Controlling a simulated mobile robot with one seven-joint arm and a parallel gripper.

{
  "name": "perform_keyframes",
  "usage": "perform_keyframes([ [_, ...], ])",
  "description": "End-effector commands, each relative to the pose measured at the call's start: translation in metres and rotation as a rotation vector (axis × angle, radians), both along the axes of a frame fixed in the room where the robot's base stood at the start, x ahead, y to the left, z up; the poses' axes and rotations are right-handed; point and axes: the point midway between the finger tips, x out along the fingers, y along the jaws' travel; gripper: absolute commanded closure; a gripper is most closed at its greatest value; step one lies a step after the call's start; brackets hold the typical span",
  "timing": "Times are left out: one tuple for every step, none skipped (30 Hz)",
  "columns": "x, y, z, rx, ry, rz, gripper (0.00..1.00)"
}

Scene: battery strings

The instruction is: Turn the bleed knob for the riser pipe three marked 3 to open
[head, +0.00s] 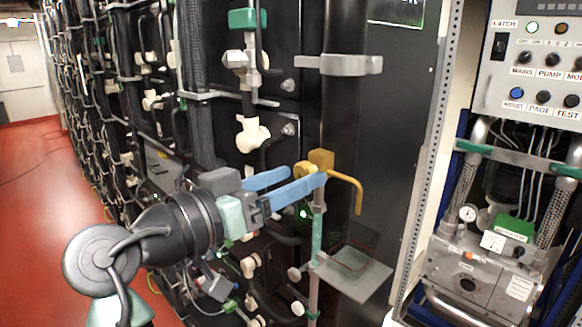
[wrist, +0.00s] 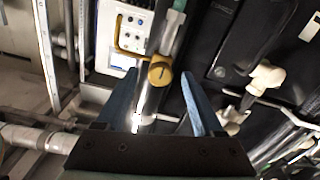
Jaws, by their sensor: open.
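A yellow knob (wrist: 160,71) with a dark mark on its face shows between my fingertips in the wrist view. In the head view its yellow body (head: 321,158) sits on a thin vertical pipe (head: 317,235), with a bent yellow arm (head: 352,185) reaching right and down. My gripper (head: 307,176) has blue fingers, open, one on each side of the knob. It also shows in the wrist view (wrist: 159,76), with gaps beside the knob; I cannot tell whether either finger touches it. I cannot read a number 3 on the pipe.
A control panel (head: 540,70) with black knobs stands at the right, above a grey pump unit (head: 480,275). A small grey shelf (head: 353,275) juts out below the knob. White pipe fittings (head: 252,135) line the black rack.

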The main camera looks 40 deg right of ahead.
Motion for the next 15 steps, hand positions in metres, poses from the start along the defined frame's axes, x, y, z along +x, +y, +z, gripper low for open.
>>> perform_keyframes([
  [0.0000,-0.0026,0.0004,0.000,0.001,-0.001,0.31],
  [0.0001,-0.0033,0.0001,0.000,0.001,-0.001,0.31],
  [0.0002,-0.0039,-0.0001,0.000,0.001,0.000,0.31],
  [0.0003,-0.0041,-0.0003,0.000,0.000,0.000,0.31],
  [0.0003,-0.0042,-0.0004,0.000,0.000,0.000,0.31],
  [0.0003,-0.0041,-0.0005,0.000,0.000,0.000,0.31],
  [0.0003,-0.0041,-0.0006,0.000,0.000,0.000,0.31],
  [0.0003,-0.0040,-0.0006,0.000,0.000,0.000,0.31],
  [0.0003,-0.0039,-0.0006,0.000,0.000,0.000,0.31],
  [0.0003,-0.0039,-0.0005,0.000,0.000,0.000,0.33],
  [0.0003,-0.0038,-0.0005,0.000,0.000,0.000,0.38],
  [0.0003,-0.0038,-0.0005,0.000,0.000,0.000,0.45],
  [0.0003,-0.0037,-0.0005,0.000,0.000,0.000,0.51],
  [0.0003,-0.0037,-0.0004,0.000,0.000,0.000,0.56],
  [0.0003,-0.0036,-0.0004,0.000,0.000,0.000,0.63],
])
